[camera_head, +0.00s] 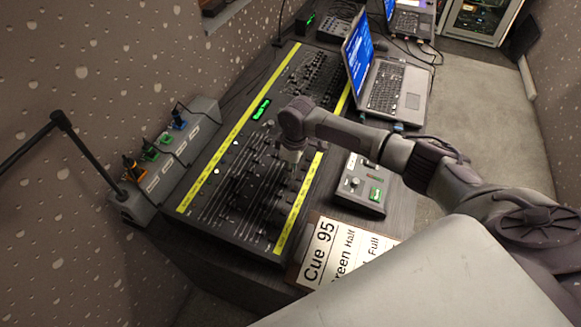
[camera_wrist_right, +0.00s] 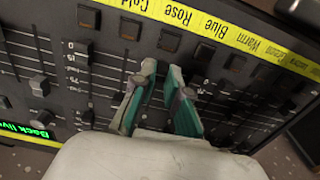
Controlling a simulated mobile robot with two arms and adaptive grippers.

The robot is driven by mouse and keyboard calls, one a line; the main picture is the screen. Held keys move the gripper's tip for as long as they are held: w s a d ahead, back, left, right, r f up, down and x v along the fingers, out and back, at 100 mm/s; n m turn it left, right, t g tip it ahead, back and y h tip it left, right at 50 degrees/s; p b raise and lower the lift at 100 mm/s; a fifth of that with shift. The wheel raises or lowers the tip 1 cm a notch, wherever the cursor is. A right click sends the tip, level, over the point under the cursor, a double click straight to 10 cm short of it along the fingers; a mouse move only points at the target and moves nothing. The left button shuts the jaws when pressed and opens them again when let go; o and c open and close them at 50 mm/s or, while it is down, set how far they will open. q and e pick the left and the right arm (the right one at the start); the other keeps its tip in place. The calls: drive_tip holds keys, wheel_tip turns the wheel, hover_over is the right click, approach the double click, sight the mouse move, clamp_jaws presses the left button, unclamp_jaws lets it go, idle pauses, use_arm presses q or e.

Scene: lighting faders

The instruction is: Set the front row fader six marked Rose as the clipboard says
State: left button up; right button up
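The lighting console (camera_head: 228,225) is a dark board with yellow label strips and rows of faders. In the right wrist view, its yellow strip (camera_wrist_right: 190,18) reads Cold, Rose, Blue, Warm. My right gripper (camera_head: 289,166) points down over the front row near the strip. In the wrist view its two fingers (camera_wrist_right: 161,72) are apart, below the Rose label (camera_wrist_right: 177,13). The fingers and wrist hide much of the track there, so I cannot tell where the Rose knob stands. The clipboard (camera_head: 322,250) shows "Cue 95" and "Half" and "Full" lines; my arm covers part of it. My left gripper is not in view.
A small grey box with a green-lit button (camera_head: 362,187) stands right of the console. An open laptop (camera_head: 385,88) is behind it. A strip of labelled plugs (camera_head: 170,165) and a black jointed stand (camera_head: 60,120) are at left.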

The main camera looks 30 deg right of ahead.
sight(276, 169)
clamp_jaws()
drive_tip(key=shift+w+a, duration=0.2)
drive_tip(key=shift+w+a+r+b, duration=0.2)
drive_tip(key=shift+w+a+b, duration=0.4)
drive_tip(key=shift+w+a, duration=0.8)
drive_tip(key=shift+o, duration=2.1)
unclamp_jaws()
drive_tip(key=shift+d, duration=0.15)
drive_tip(key=shift+r+p, duration=1.3)
drive_tip(key=shift+p, duration=0.15)
